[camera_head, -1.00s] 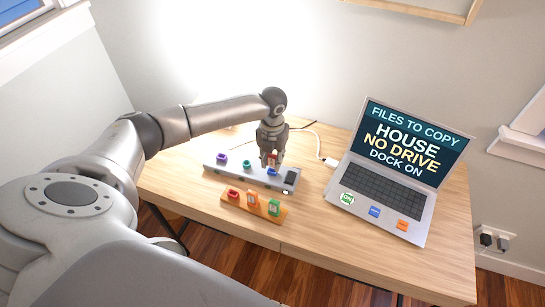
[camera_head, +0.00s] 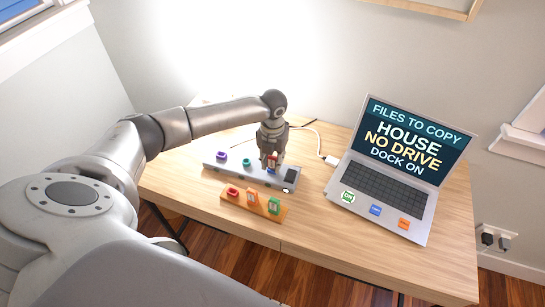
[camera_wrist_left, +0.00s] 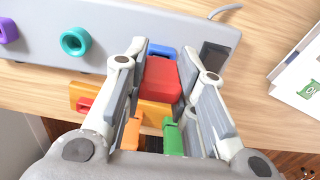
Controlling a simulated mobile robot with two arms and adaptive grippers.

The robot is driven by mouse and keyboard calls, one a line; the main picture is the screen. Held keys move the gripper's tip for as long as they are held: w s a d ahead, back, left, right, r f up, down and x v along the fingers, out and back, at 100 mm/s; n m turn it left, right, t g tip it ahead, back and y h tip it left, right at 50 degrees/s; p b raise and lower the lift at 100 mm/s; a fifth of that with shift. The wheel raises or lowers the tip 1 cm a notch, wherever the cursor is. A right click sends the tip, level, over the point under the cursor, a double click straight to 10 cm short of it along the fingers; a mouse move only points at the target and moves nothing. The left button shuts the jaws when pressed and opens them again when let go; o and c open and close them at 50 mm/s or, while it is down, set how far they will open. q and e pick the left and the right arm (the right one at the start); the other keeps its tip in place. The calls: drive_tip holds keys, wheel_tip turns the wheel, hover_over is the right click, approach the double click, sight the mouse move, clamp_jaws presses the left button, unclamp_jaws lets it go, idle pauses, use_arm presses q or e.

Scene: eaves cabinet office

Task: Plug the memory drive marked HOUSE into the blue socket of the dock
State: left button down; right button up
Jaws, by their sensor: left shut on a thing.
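My left gripper (camera_head: 272,161) is shut on a red drive (camera_wrist_left: 161,80), above the right part of the grey dock (camera_head: 215,169). The drive's marking is not readable. The blue socket (camera_wrist_left: 160,50) shows just behind the drive in the wrist view, partly hidden by it. I cannot tell whether the drive's end is in the socket. The dock also has a purple socket (camera_head: 221,157) and a teal socket (camera_head: 246,162), both empty. My right gripper is not in view.
An orange rack (camera_head: 240,203) in front of the dock has a red holder (camera_head: 233,191), an orange drive (camera_head: 252,196) and a green drive (camera_head: 273,205). A laptop (camera_head: 375,192) at the right reads HOUSE, NO DRIVE, DOCK ON. A cable runs behind the dock.

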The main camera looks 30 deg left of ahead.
sight(272, 157)
use_arm(q)
drive_tip(key=shift+f, duration=0.35)
drive_tip(key=c, duration=1.1)
unclamp_jaws()
drive_tip(key=shift+r, duration=0.25)
wheel_tip(272, 157, up, 11)
drive_tip(key=shift+r, duration=0.2)
drive_tip(key=shift+s+f, duration=0.1)
